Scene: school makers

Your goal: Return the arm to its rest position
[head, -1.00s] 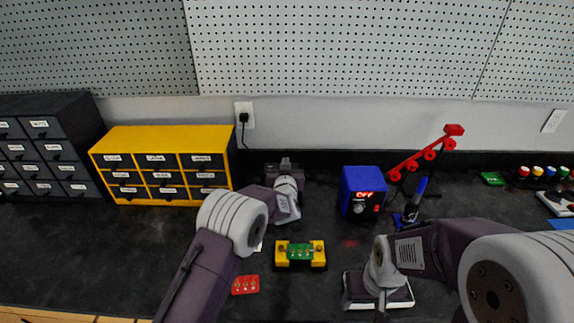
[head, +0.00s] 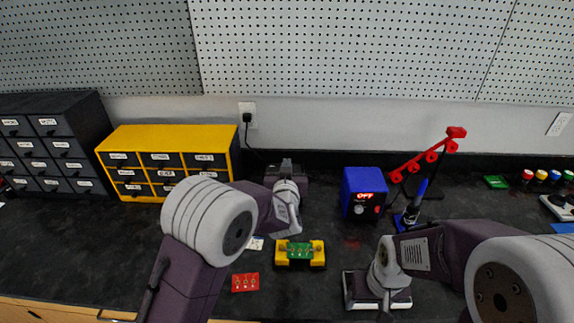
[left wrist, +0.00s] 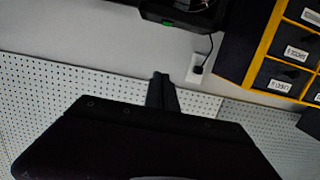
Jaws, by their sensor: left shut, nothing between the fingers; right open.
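My left arm comes in from the left in the head view, with its elbow raised close to the camera. My left gripper (head: 287,163) is over the back of the bench, right of the yellow drawer cabinet, pointing toward the wall. In the left wrist view its shut fingers (left wrist: 160,90) show with nothing between them. My right gripper (head: 384,306) is low over the front of the bench, pointing down; its fingers are mostly hidden by its own body. It is open and I see nothing held.
Near my left gripper stand the yellow drawer cabinet (head: 122,133) and a blue power unit (head: 362,181) reading OFF. A yellow holder with a green board (head: 299,252) and a red board (head: 245,282) lie in front. A red jointed arm (head: 430,157) stands right. The front left bench is clear.

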